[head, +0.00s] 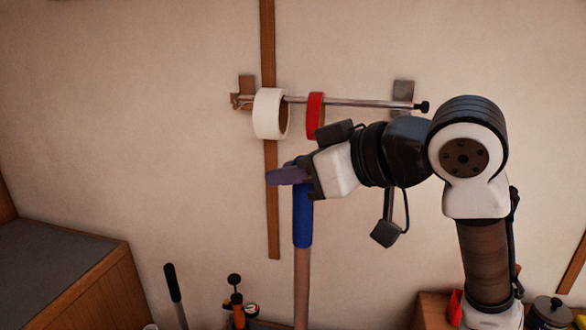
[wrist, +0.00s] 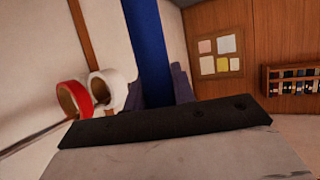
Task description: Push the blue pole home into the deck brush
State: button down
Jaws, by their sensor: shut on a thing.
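The blue pole (head: 302,222) stands about upright in the head view, with a blue upper part and a tan shaft below that runs off the bottom edge. My gripper (head: 289,176) is shut on the blue part near its top, reaching in from the right. In the wrist view the blue pole (wrist: 151,50) runs up out of the frame from between my gripper's fingers (wrist: 158,88). The deck brush does not show in either view, so the pole's lower end and how it meets the brush are hidden.
Behind the pole, a wall rail (head: 355,102) carries a white tape roll (head: 266,113) and a red one (head: 314,115). A wooden bench (head: 75,285) stands at the left. A black-handled tool (head: 172,283) and an orange item (head: 237,310) stand low left of the pole.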

jog(key=shift+f+b, duration=0.8)
jog(key=shift+f, duration=0.4)
dwell(0.4)
jog(key=c, duration=1.1)
grip_release()
jog(key=b+v, duration=0.3)
jog(key=v, duration=1.1)
jog(key=shift+w, duration=0.1)
